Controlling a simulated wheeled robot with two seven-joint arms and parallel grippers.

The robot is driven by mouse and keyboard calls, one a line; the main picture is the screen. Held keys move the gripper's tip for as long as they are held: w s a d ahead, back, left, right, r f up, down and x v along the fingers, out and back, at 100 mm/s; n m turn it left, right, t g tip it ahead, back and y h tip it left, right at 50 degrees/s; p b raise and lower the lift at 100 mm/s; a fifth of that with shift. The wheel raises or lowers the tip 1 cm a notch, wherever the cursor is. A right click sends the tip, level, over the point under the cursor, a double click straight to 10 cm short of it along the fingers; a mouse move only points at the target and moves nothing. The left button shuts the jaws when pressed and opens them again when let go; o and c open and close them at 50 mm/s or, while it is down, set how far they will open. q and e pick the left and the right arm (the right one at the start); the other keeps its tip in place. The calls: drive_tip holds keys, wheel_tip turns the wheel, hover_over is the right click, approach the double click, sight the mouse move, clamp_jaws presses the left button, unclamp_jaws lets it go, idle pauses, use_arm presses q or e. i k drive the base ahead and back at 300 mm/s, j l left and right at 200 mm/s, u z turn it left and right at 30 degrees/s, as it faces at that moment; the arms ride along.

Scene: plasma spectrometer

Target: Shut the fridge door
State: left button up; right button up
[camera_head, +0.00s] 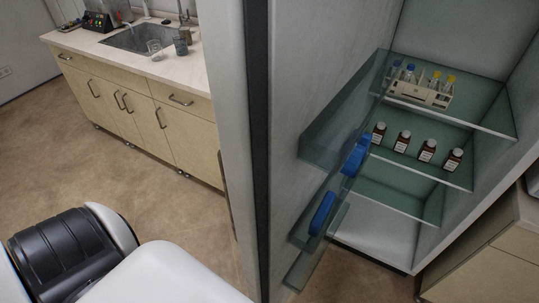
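The fridge door (312,62) stands wide open, its near edge upright in the middle of the view and its inner face turned right. Glass door shelves (338,128) with blue items (322,213) are on that inner face. A dark, slim bar, perhaps the handle, shows low on the door's left side. The fridge (465,30) is open at the right, with its shelves exposed. Neither of my grippers is in view. A white and black part at the lower left looks like my own arm, left of the door and apart from it in the picture.
Inside the fridge, a tube rack (418,92) stands on the upper shelf and several brown bottles (427,150) below it. A counter (160,66) with a sink (140,38) stands behind the door at left. Brown floor (100,160) is clear between.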

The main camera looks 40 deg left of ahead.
sight(290, 81)
drive_tip(key=j+z, duration=0.1)
drive_tip(key=j, duration=0.45)
drive_tip(key=k+j, duration=0.15)
drive_tip(key=j, duration=0.4)
drive_tip(key=k+j+z, duration=0.15)
drive_tip(key=j, duration=0.45)
drive_tip(key=k+j+z, duration=0.1)
drive_tip(key=k+j, duration=0.15)
drive_tip(key=j, duration=0.15)
drive_tip(key=k+j, duration=0.3)
drive_tip(key=j+z, duration=0.05)
drive_tip(key=j, duration=0.05)
